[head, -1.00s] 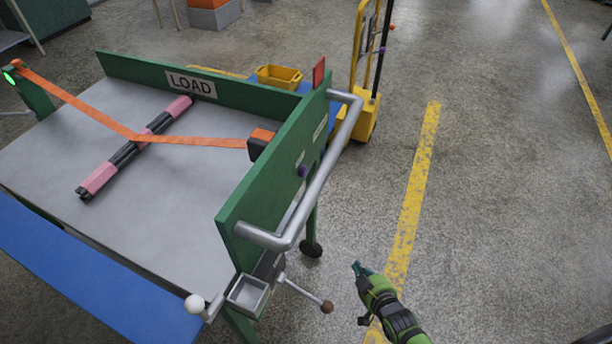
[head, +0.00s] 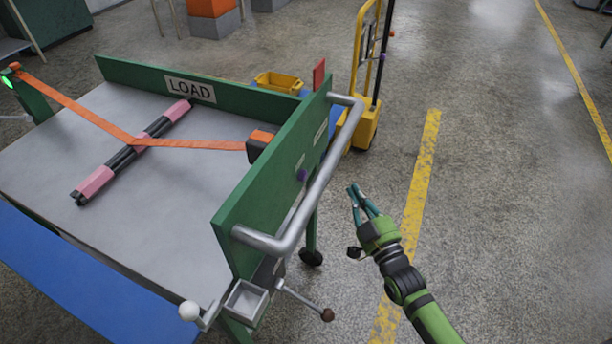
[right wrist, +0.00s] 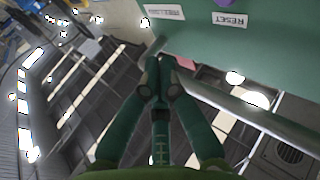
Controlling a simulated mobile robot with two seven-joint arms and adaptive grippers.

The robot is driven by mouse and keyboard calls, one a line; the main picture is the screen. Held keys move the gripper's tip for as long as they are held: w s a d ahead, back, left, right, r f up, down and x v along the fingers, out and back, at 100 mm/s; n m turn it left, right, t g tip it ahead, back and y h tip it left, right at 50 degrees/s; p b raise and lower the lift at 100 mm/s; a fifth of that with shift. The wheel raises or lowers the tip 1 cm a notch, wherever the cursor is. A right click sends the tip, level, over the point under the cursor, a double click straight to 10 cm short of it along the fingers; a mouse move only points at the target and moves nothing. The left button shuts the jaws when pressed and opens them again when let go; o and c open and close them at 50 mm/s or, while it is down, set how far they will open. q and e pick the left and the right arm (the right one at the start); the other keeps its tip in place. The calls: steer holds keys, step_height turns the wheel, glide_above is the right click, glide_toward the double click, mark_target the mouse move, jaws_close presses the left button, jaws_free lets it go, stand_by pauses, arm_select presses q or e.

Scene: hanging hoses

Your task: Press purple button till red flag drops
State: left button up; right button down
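The purple button (head: 302,175) sticks out from the outer face of the cart's green end panel (head: 262,190), behind the grey handle bar (head: 300,215). A bit of purple also shows at the top edge of the right wrist view (right wrist: 190,4). The red flag (head: 319,74) stands upright on top of the panel. My right gripper (head: 359,188) is to the right of the handle, apart from the panel and the button. Its fingers look slightly parted in the head view, but their tips come close together in the wrist view. My left gripper is not in view.
An orange strap (head: 190,144) crosses a pink and black bundle (head: 130,153) on the cart. A lever with a brown knob (head: 327,314) juts out below the handle. A yellow hand truck (head: 364,120) stands behind. The floor to the right is clear.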

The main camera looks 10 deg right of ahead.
steer(key=b, duration=0.2)
glide_toward(305, 164)
steer(key=w+d, duration=0.2)
steer(key=w, duration=0.1)
steer(key=shift+w+a+r, duration=0.2)
steer(key=shift+w+a, duration=0.1)
steer(key=shift+a, duration=0.4)
steer(key=shift+a, duration=0.1)
stand_by(0.7)
steer(key=shift+w+a, duration=0.25)
steer(key=shift+w+a, duration=0.25)
steer(key=shift+a, duration=0.15)
stand_by(0.7)
stand_by(0.9)
steer(key=shift+s+d+p, duration=0.4)
steer(key=shift+s+d, duration=0.15)
steer(key=shift+d, duration=0.25)
